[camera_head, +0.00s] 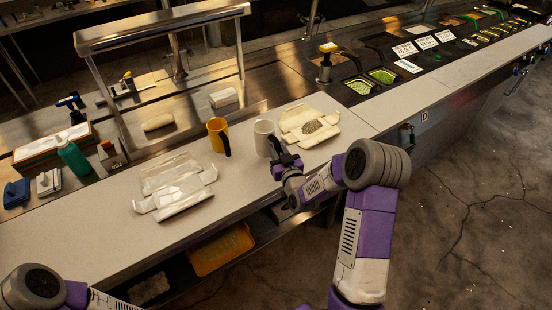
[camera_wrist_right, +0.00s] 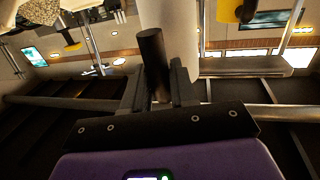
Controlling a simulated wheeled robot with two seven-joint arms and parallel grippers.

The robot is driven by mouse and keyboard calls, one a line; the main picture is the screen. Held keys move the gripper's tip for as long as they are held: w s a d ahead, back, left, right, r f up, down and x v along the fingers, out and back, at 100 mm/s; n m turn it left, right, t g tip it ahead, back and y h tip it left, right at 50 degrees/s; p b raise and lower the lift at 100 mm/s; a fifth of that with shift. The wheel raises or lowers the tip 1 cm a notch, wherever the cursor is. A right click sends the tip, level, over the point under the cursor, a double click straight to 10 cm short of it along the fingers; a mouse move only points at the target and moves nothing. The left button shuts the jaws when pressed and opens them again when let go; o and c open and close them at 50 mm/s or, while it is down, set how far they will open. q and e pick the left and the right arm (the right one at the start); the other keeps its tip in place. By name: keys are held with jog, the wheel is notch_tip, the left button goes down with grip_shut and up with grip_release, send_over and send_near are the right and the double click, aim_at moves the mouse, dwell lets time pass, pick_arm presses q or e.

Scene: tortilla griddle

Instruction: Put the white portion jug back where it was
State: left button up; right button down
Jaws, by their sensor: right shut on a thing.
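The white portion jug (camera_head: 263,136) is upright at the counter's front part, between the yellow jug (camera_head: 217,134) and the right-hand open wrapper. I cannot tell whether its base touches the counter. My right gripper (camera_head: 287,162) is at the jug's right front side. In the right wrist view, its two fingers (camera_wrist_right: 157,88) are shut on the jug's dark handle (camera_wrist_right: 152,62), and the white body (camera_wrist_right: 172,14) is beyond it. The gripper hides part of the handle in the head view. My left arm shows at the lower left, but its gripper is out of view.
An open wrapper with dark filling (camera_head: 298,116) lies close right of the white jug. Empty wrappers (camera_head: 168,188) lie left of the yellow jug. A metal shelf (camera_head: 165,24) stands behind. A green bottle (camera_head: 74,158) is at the left. The counter's right stretch is clear.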

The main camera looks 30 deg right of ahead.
jog(key=shift+w+f, duration=0.1)
jog(key=shift+f, duration=1.85)
jog(key=shift+f+b, duration=0.1)
jog(key=shift+b, duration=0.25)
jog(key=c, duration=0.9)
grip_release()
